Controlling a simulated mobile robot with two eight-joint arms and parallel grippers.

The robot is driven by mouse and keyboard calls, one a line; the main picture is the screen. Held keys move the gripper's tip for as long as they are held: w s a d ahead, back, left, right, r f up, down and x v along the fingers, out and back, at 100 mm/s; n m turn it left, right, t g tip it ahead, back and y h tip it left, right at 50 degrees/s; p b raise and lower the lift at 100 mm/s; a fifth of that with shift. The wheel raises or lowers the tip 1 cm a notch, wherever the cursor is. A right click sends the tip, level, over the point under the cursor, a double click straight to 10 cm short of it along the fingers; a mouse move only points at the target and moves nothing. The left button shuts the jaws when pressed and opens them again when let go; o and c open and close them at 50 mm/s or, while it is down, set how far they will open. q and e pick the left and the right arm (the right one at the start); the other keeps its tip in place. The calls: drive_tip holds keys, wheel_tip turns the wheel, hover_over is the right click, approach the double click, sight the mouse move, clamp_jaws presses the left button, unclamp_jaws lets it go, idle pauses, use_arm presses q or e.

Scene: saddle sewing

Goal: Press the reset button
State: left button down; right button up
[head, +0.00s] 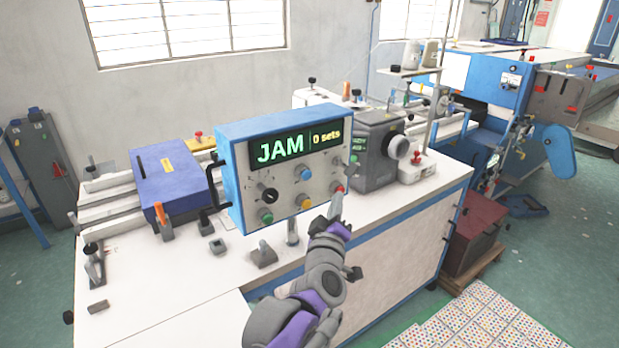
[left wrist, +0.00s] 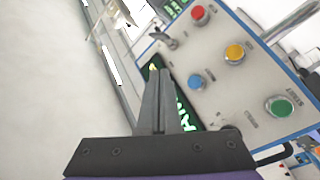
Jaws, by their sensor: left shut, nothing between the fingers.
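The blue control box (head: 232,190) stands on the white machine table and its display reads JAM and 0 sets. Its face carries a red button (head: 337,187), a yellow button (head: 303,202), a blue button (head: 305,173), a green button (head: 266,215) and a black knob (head: 269,196). Labels are too small to tell which is reset. My left gripper (head: 336,206) is shut and empty, in front of the panel's lower right, near the red button; contact cannot be told. In the left wrist view, the shut fingers (left wrist: 157,78) overlap the display, with the red button (left wrist: 198,14) up and right.
A grey machine (head: 377,150) stands right of the control box. A purple-blue block (head: 170,178) lies to its left on the white table (head: 150,275). Small grey fittings (head: 263,254) stand on the table before the box. The table's front left is mostly clear.

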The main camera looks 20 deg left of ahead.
sight(307, 175)
use_arm(q)
drive_tip(key=w+a+p, duration=0.3)
drive_tip(key=w+a, duration=0.2)
drive_tip(key=a, duration=0.2)
drive_tip(key=shift+w, duration=0.25)
idle(0.3)
idle(1.9)
drive_tip(key=shift+w+a+p, duration=0.3)
drive_tip(key=shift+p, duration=0.05)
